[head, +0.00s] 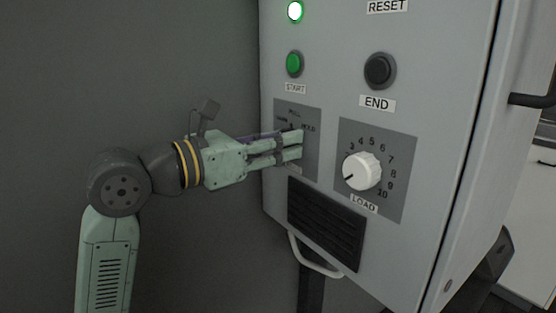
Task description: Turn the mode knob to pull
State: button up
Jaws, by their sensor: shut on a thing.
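The mode knob's grey plate (310,119) is on the left of the light grey control cabinet's front. The words around it are small; I read "PULL" at its top and "HOLD" at its right. My gripper (291,146) reaches in from the left with its fingers at this plate. It is shut on the mode knob, which the fingers mostly hide. A small dark part shows just above the fingers. I cannot tell which word the knob points to.
A white LOAD knob (361,171) sits close to the right of my fingers. The green START button (294,64) and black END button (380,70) are above. A dark vent grille (326,222) and a pale handle (314,256) are below. Open space lies left of the cabinet.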

jog(key=shift+m+b, duration=1.05)
jog(key=shift+m, duration=0.35)
jog(key=o, duration=1.2)
